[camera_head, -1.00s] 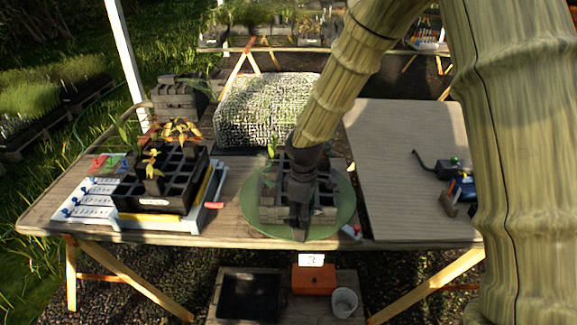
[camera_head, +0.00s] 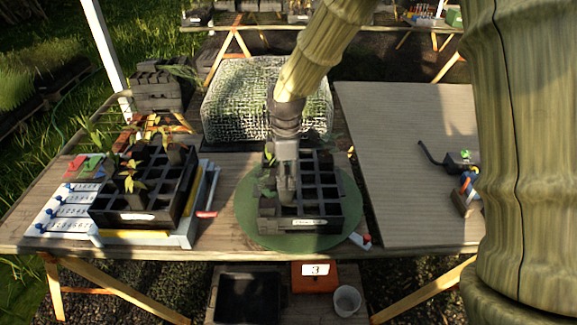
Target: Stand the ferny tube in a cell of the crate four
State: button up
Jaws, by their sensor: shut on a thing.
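My gripper (camera_head: 286,200) points down over the left part of a dark celled crate (camera_head: 325,208) on a round green mat (camera_head: 348,200). It is shut on a dark tube that its fingers mostly hide. Small green leaves (camera_head: 268,158) show beside the fingers; I cannot tell clearly whether they are ferny or belong to the held tube. I cannot tell how far the tube is inside a cell. The crate's white front label (camera_head: 309,223) is too small to read. Many of its cells look empty.
A mesh-covered mound (camera_head: 235,100) stands behind. An orange box marked 3 (camera_head: 315,280) sits below the table.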

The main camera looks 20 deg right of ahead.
jog(key=shift+s, duration=0.2)
jog(key=shift+s+d+b, duration=0.1)
jog(key=shift+d+b, duration=0.1)
jog(key=shift+b, duration=0.1)
jog(key=shift+d+f+b, duration=0.25)
jog(key=shift+f+b, duration=0.1)
jog(key=shift+f, duration=0.15)
jog(key=shift+a+f+b, duration=0.1)
jog(key=shift+f+b, duration=0.45)
jog(key=shift+b, duration=0.1)
jog(key=shift+f+p, duration=0.3)
jog(key=shift+p, duration=0.05)
jog(key=shift+r+p, duration=0.1)
jog(key=shift+p, duration=0.35)
